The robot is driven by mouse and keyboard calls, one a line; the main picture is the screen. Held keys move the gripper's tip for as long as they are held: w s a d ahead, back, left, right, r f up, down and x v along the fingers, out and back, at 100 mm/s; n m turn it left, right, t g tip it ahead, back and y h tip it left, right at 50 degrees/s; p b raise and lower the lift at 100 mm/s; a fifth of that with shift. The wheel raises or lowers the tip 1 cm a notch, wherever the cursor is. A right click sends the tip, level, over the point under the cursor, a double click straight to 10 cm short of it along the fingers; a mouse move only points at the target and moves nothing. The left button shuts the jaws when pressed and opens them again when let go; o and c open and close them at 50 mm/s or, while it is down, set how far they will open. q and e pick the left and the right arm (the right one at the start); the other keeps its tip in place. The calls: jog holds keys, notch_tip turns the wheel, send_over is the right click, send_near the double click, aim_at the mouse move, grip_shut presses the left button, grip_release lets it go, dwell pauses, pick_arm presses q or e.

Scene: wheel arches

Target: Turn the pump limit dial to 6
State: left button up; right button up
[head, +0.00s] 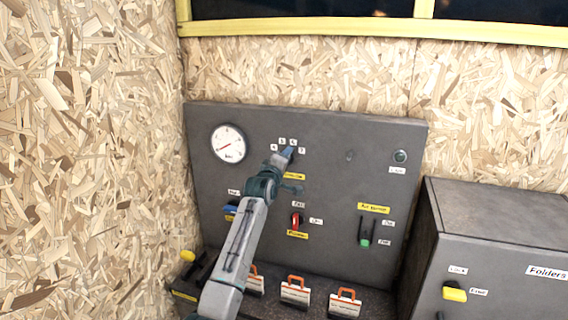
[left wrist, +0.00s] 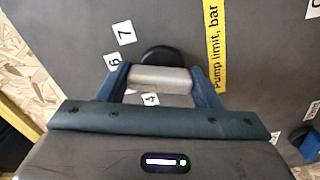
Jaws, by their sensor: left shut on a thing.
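The pump limit dial (left wrist: 158,80) shows in the left wrist view as a dark round knob with a pale grey grip bar. My left gripper (left wrist: 160,88) is shut on it, one blue finger at each end of the bar. Number labels 7 (left wrist: 124,32), 6 (left wrist: 113,61) and 4 (left wrist: 150,100) sit around it; the pointer is not visible, so I cannot tell its setting. A yellow "Pump limit, bar" label (left wrist: 215,45) is to the right. In the head view my left gripper (head: 285,157) covers the dial on the grey panel. My right gripper is not in view.
The grey panel (head: 330,135) carries a round gauge (head: 228,143), a red switch (head: 296,219) and a green-tipped lever (head: 365,240). Tags with orange handles (head: 295,290) stand below. A grey Folders cabinet (head: 500,230) is at right, and a chipboard wall (head: 90,130) at left.

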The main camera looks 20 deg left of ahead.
pick_arm(q)
jog(key=shift+f, duration=0.1)
jog(key=o, duration=1)
jog(key=s+b, duration=0.4)
jog(key=s, duration=0.7)
jog(key=shift+a, duration=0.2)
jog(key=shift+w, duration=0.1)
